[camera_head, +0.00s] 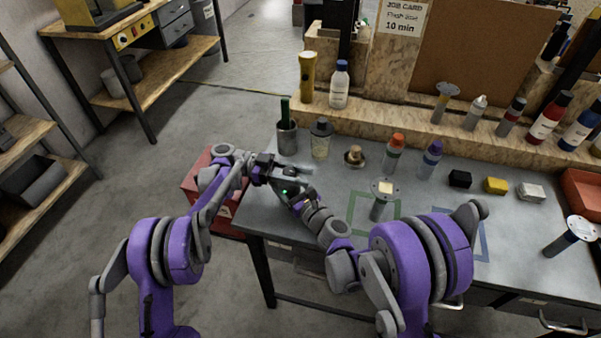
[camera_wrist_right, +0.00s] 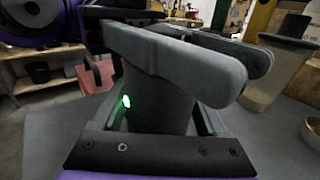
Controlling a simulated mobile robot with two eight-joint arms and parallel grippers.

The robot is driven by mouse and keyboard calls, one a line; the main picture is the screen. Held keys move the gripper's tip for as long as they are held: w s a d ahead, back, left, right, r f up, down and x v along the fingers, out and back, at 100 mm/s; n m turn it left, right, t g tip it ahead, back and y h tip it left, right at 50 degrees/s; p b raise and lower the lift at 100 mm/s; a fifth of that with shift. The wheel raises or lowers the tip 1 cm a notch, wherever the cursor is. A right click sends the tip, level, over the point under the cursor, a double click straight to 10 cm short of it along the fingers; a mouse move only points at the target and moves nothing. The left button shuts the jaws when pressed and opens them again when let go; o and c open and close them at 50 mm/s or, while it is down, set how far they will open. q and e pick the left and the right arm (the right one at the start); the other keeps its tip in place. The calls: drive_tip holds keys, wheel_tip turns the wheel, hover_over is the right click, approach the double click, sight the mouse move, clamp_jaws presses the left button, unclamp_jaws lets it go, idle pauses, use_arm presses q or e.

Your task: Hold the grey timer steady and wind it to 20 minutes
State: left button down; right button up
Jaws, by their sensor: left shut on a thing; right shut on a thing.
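The grey timer (camera_wrist_right: 165,108) is a dark grey rounded body in the right wrist view, mostly covered by the fingers across its top. In the head view it is too small and hidden to make out clearly. My left gripper (camera_head: 300,171) comes in from the left and is shut on the timer's upper part; its grey fingers (camera_wrist_right: 185,65) cross the right wrist view. My right gripper (camera_head: 289,186) is just below it and shut around the timer's body. A green light (camera_wrist_right: 126,101) glows beside the body. The dial and its setting cannot be read.
Both grippers are over the bench's left end. A cup with a green-handled tool (camera_head: 287,138), a jar (camera_head: 321,138) and a small knobbed dish (camera_head: 354,156) stand close behind. Bottles and a stamp-like tool (camera_head: 382,193) are to the right. A job card (camera_head: 402,14) reads "10 min".

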use_arm(q)
drive_tip(key=shift+s+m+g+y, duration=0.15)
drive_tip(key=shift+m+g+y, duration=0.15)
drive_tip(key=shift+m+g, duration=0.35)
drive_tip(key=shift+s+g, duration=0.1)
drive_tip(key=shift+g, duration=0.25)
drive_tip(key=shift+c, duration=2.2)
unclamp_jaws()
drive_tip(key=shift+r, duration=0.1)
wheel_tip(320, 180, up, 10)
